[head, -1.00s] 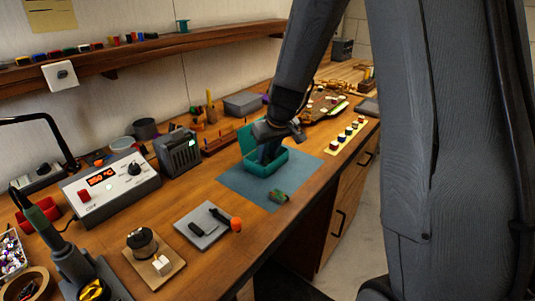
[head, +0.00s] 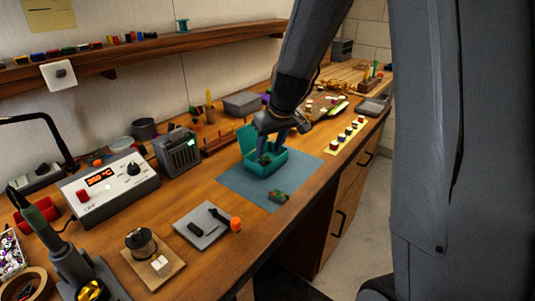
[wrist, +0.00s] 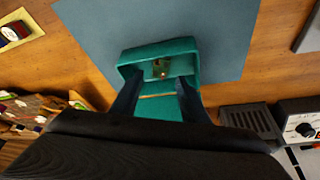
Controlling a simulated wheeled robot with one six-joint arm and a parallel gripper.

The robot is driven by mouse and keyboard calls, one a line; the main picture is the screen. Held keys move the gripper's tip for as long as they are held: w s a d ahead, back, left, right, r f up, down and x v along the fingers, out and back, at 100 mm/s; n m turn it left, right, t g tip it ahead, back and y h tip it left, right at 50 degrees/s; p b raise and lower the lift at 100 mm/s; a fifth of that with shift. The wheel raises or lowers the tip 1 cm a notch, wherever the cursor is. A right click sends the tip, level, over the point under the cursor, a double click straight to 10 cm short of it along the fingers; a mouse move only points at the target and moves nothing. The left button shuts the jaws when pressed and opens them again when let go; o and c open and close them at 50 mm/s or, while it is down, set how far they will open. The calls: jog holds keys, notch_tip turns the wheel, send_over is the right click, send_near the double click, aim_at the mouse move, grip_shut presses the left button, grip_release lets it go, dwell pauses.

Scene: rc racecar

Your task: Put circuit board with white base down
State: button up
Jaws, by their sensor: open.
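A teal case (head: 268,168) stands open on the blue-grey mat, its lid tilted up at the back. A small greenish circuit board (wrist: 161,68) lies inside it. It also shows in the head view (head: 264,160); a white base cannot be made out. My gripper (wrist: 160,82) is open, its two dark fingers spread over the case with the board visible between and beyond the tips. In the head view my gripper (head: 282,142) is just above the case, apart from the board. Another small green board (head: 279,197) lies on the mat in front of the case.
The blue-grey mat (head: 240,188) has free room around the case. A grey tray with tools (head: 203,228) lies nearer.

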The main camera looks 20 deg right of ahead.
jog(key=b+v, duration=0.1)
jog(key=v, duration=0.7)
jog(key=shift+s+r, duration=0.15)
jog(key=shift+r, duration=0.15)
